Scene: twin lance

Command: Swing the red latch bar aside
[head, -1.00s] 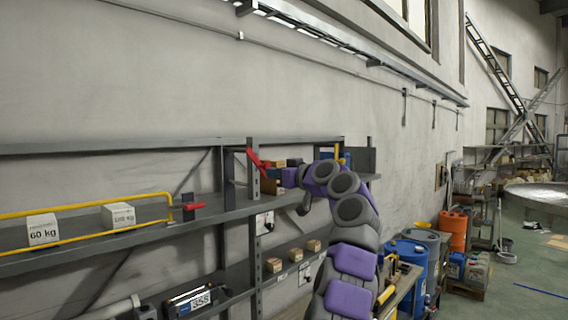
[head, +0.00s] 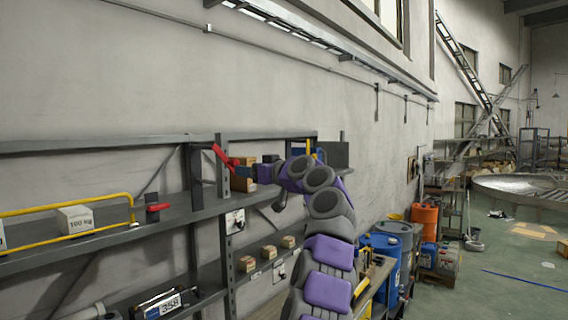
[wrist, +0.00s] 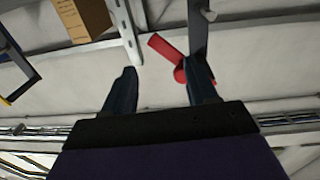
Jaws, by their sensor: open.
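The red latch bar (head: 221,154) is tilted, sloping down to the right, at a grey shelf post in the head view. In the wrist view the red bar (wrist: 163,46) lies ahead of my fingers, with its lower end close to the right finger and partly hidden by it. My gripper (wrist: 162,82) is open, with a wide gap and nothing held between the fingers. In the head view my gripper (head: 250,171) is just right of the bar; its fingertips are hard to make out there. I cannot tell whether a finger touches the bar.
A second red handle (head: 158,207) sits at the end of a yellow rail (head: 70,207) by a white box (head: 75,220). A brown box (wrist: 84,18) is at upper left in the wrist view. Shelf posts (head: 226,220) stand close. Blue drums (head: 385,257) stand at right.

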